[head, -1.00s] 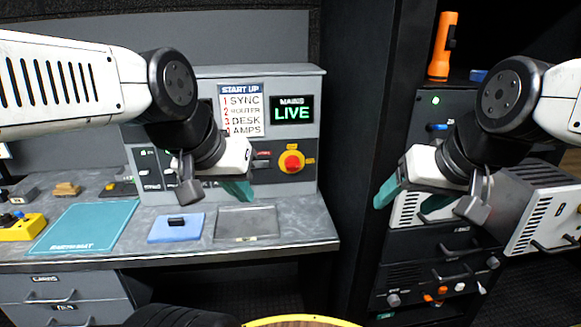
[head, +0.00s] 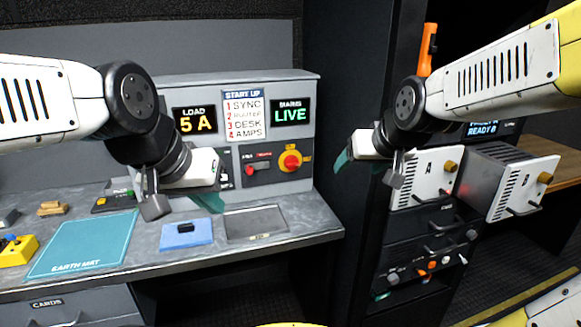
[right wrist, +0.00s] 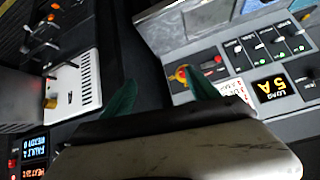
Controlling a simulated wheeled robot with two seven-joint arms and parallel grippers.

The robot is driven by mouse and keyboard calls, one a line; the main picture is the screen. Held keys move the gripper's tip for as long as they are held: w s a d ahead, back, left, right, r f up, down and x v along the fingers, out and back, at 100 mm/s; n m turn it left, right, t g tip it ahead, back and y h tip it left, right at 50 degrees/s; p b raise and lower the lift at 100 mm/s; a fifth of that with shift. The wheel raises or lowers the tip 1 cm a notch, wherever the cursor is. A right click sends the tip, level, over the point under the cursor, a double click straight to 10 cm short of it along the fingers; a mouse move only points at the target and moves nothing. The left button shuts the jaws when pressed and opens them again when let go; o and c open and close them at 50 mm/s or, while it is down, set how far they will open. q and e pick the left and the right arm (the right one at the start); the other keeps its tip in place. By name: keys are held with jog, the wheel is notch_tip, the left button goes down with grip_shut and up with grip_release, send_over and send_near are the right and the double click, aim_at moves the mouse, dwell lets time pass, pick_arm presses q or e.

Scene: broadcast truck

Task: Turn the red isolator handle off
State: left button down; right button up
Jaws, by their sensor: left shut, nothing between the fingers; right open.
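The red isolator handle (head: 291,161) sits on a yellow round plate on the front of the grey control panel (head: 311,125), below a display reading MAINS LIVE (head: 290,112). In the right wrist view the handle (right wrist: 182,75) shows small beyond the fingertips, partly beside a finger. My left gripper (head: 212,202) is shut and empty over the desk, left of the handle. My right gripper (head: 367,167) is open and empty, to the right of the handle and apart from it. Its teal fingers (right wrist: 160,95) are spread in the right wrist view.
A red switch (head: 258,167) is left of the handle. A LOAD 5 A display (head: 196,120) is on the panel. A teal earth mat (head: 83,246), blue block (head: 186,234) and grey tray (head: 256,224) lie on the desk. White units A (head: 425,180) and B (head: 515,185) stand right.

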jog(key=w+a+f+t, duration=0.1)
jog(key=w+t, duration=0.1)
jog(key=w, duration=0.7)
jog(key=n+t+y, duration=0.2)
jog(key=n+t, duration=0.2)
send_near(294, 164)
jog(key=d+r, duration=0.3)
jog(key=d, duration=0.1)
jog(key=w+a+f+n+t+y, duration=0.1)
jog(key=w+a+f+t+y, duration=0.15)
jog(key=a+f, duration=0.2)
jog(key=shift+g, duration=0.35)
jog(key=x, duration=0.7)
jog(key=shift+w+d+f, duration=0.2)
jog(key=shift+d+f, duration=0.05)
jog(key=shift+f, duration=0.15)
jog(key=shift+c, duration=0.4)
jog(key=c, duration=1.2)
jog(key=shift+c, duration=0.2)
